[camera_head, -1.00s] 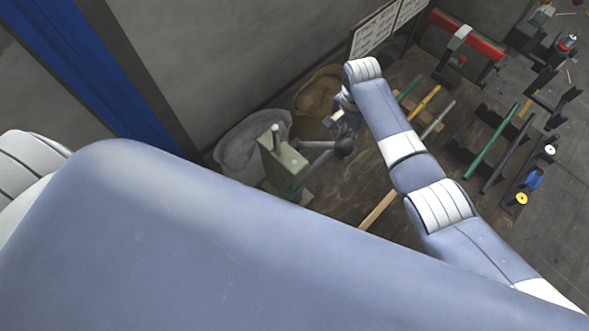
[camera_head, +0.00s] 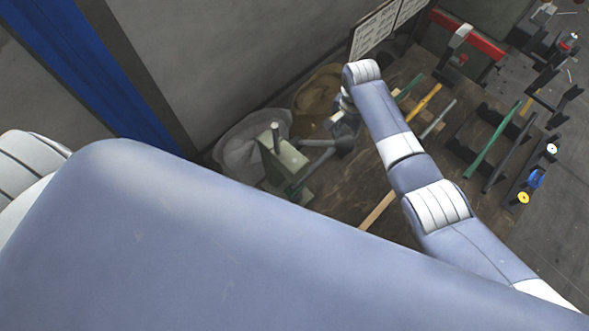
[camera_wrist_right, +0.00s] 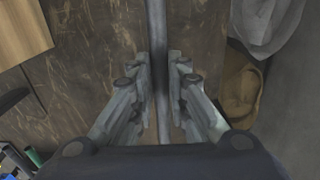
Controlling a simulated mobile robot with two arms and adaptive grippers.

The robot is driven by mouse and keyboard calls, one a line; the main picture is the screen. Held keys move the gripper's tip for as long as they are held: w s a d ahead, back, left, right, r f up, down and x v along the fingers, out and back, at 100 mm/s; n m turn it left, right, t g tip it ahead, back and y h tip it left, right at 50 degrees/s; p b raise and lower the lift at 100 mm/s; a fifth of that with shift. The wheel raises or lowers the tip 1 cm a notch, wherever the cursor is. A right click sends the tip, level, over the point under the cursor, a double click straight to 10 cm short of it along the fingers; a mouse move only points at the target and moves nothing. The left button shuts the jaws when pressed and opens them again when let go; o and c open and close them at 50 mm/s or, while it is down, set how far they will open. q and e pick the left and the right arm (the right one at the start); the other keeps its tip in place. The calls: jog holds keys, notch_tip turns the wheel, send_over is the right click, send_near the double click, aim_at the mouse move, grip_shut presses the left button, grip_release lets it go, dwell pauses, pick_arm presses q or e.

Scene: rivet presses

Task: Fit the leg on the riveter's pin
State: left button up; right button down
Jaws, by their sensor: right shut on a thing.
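The riveter (camera_head: 291,158) is a grey-green press at the left of the worktable, with an upright stub, apparently its pin (camera_head: 276,138). My right gripper (camera_head: 342,126) is beside it, partly hidden by my forearm. In the right wrist view my right gripper (camera_wrist_right: 161,85) is shut on a slim grey rod, apparently the leg (camera_wrist_right: 156,25). The rod runs between the fingers and out of the top of the picture. A grey bar (camera_head: 318,143) shows between the riveter and gripper; I cannot tell whether it is the leg or whether it touches the pin. My left gripper is not in view.
A pale sack (camera_head: 240,150) and a brown sack (camera_head: 318,93) stand by the wall behind the riveter. Several coloured rods, including a yellow one (camera_head: 424,101), lie right of my right arm. My own arm hides the table's near side.

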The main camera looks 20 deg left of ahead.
jog(key=shift+f+b, duration=0.4)
jog(key=shift+f, duration=0.3)
jog(key=shift+r, duration=0.15)
jog(key=shift+r+p, duration=0.8)
jog(key=shift+r, duration=0.4)
jog(key=c, duration=1.5)
grip_release()
jog(key=shift+o, duration=0.2)
notch_tip(320, 180, up, 12)
